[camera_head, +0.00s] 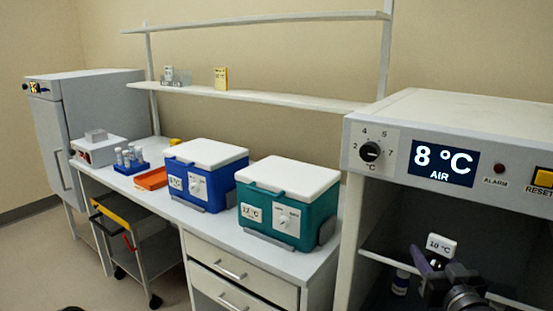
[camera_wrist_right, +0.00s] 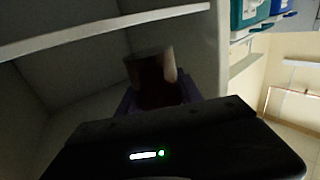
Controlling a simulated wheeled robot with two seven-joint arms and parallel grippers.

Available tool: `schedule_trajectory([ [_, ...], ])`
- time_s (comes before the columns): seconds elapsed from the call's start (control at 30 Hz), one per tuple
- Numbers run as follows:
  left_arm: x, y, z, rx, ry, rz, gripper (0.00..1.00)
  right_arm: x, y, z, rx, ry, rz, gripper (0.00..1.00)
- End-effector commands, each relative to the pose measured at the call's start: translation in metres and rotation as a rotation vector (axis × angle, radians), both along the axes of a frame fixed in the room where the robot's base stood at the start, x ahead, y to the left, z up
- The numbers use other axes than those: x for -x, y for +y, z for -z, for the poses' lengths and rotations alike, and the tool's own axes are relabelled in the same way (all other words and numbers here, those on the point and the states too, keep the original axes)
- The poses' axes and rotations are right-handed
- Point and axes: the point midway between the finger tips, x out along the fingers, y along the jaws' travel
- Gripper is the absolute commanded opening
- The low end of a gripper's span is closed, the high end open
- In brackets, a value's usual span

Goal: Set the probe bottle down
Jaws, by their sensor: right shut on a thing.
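The probe bottle is mostly hidden by my gripper in the head view; its white 10 °C tag (camera_head: 441,246) shows at the top. My right gripper (camera_head: 427,264), with purple fingers, is shut on it inside the open grey cabinet (camera_head: 352,255) at the right, under the 8 °C display. In the right wrist view the bottle (camera_wrist_right: 155,82) is a dark, dim body between the fingers (camera_wrist_right: 156,103). I cannot tell whether its base touches a surface. My left gripper is not in view.
A shelf edge (camera_wrist_right: 110,32) crosses the right wrist view. Teal (camera_head: 286,215) and blue (camera_head: 204,190) coolers stand on the bench at left.

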Motion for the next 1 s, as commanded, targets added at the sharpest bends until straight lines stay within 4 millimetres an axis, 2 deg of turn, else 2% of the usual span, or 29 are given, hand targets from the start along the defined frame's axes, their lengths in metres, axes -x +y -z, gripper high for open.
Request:
schedule_trajectory([
  [0.1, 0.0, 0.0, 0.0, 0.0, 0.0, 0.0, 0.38, -0.024, 0.035, 0.041, -0.007, 0.014, 0.024, 0.0],
  [0.2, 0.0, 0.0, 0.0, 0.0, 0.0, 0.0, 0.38, -0.036, 0.059, 0.072, -0.007, 0.012, 0.041, 0.0],
  [0.4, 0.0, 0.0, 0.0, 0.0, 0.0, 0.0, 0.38, -0.046, 0.108, 0.13, -0.004, 0.008, 0.026, 0.0],
  [0.5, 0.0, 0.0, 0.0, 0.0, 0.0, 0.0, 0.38, -0.046, 0.131, 0.152, -0.003, 0.006, -0.004, 0.0],
  [0.6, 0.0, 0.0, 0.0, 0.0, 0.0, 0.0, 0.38, -0.044, 0.149, 0.167, -0.003, 0.003, -0.032, 0.0],
  [0.7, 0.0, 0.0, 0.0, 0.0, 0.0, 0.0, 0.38, -0.043, 0.156, 0.175, -0.001, 0.0, -0.045, 0.0],
  [1.0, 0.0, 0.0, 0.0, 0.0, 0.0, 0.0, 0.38, -0.043, 0.157, 0.177, -0.001, -0.002, -0.048, 0.0],
])
